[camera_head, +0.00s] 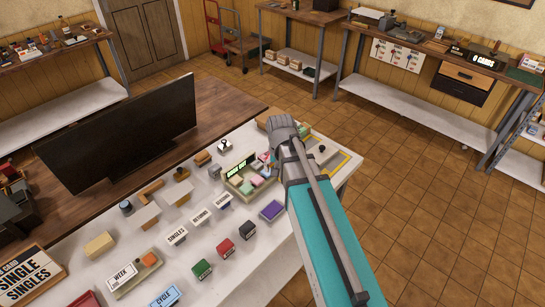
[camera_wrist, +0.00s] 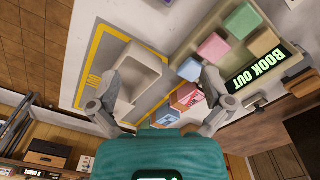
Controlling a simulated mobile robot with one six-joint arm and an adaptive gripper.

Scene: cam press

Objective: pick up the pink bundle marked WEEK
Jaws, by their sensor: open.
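In the wrist view, a pink block (camera_wrist: 212,47) lies in a pale tray (camera_wrist: 215,22) with a "BOOK OUT" sign, beside green and peach blocks. A reddish-pink block (camera_wrist: 184,97) with lettering I cannot read lies outside the tray, next to a blue one (camera_wrist: 166,116). I cannot tell which pink block is marked WEEK. In the head view, pink shows in the green tray (camera_head: 238,186). My gripper (camera_wrist: 163,78) is open, its fingers apart above the table end, nothing seen held. It also shows in the head view (camera_head: 283,130), just beyond the tray.
A pale open box (camera_wrist: 140,75) sits inside a yellow outline near the left finger. A holder lettered WEEK (camera_head: 122,275) stands at the table's near left. Several small signs and stamps cover the white table; a large black screen (camera_head: 125,130) stands behind. Open floor lies right.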

